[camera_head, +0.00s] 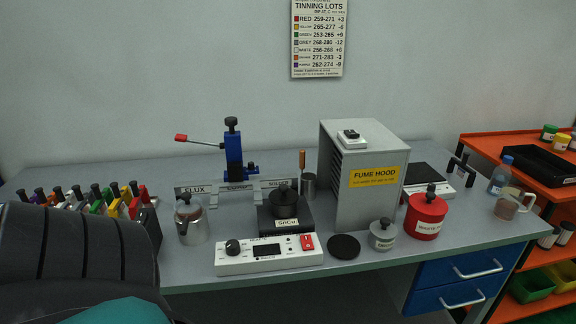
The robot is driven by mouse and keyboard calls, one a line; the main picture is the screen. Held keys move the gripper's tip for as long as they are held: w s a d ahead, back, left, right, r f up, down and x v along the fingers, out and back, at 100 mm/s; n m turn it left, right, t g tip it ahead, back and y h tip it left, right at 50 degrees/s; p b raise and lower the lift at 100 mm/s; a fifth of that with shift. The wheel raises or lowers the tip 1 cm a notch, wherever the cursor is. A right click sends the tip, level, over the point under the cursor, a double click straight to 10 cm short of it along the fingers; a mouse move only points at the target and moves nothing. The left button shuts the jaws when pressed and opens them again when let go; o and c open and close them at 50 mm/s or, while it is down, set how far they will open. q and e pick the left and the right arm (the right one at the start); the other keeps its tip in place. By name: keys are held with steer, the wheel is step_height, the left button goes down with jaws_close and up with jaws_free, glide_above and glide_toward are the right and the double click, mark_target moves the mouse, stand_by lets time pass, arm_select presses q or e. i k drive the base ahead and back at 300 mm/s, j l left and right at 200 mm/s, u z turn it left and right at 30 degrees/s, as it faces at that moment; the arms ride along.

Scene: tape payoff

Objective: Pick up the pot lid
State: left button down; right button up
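A dark solder pot labelled SnCu (288,224) stands at the middle of the bench, behind a white control box. A dark round lid with a black knob (284,196) appears to sit on top of it. A flat black disc (344,246) lies on the bench to the right of the control box; I cannot tell whether it is a lid or a pad. Neither of my grippers is in view. A large dark part, probably my own arm, fills the lower left corner.
The control box (268,255) stands in front of the pot. A grey fume hood (351,180) rises behind right. A red canister (426,216) and a small grey jar (382,234) stand right. A kettle-like can (191,222) and a blue press (233,158) stand left and behind.

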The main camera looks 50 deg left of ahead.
mark_target(283, 196)
steer(key=u, duration=1.7)
